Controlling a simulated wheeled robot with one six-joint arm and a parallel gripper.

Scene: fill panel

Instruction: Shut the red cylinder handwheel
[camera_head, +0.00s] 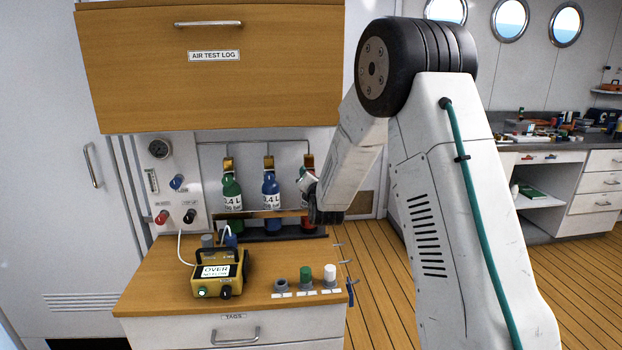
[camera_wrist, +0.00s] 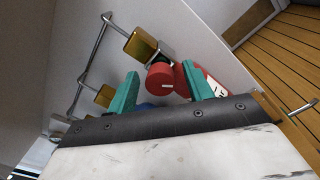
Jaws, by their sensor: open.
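The red cylinder (camera_head: 307,224) stands at the right end of the rack, mostly hidden behind my arm in the head view. In the wrist view the red handwheel (camera_wrist: 160,77) sits at the top of the red cylinder (camera_wrist: 187,86), beside a brass valve block (camera_wrist: 141,43). My gripper (camera_wrist: 165,90) is open, its two teal fingers apart on either side of the red handwheel. I cannot tell whether either finger touches it.
A green cylinder (camera_head: 231,193) and a blue cylinder (camera_head: 270,191) stand left of the red one. A wooden cabinet (camera_head: 215,90) hangs above. A yellow meter (camera_head: 218,277) and several small knobs stand on the counter (camera_head: 160,290). A pipe (camera_wrist: 90,55) runs along the wall.

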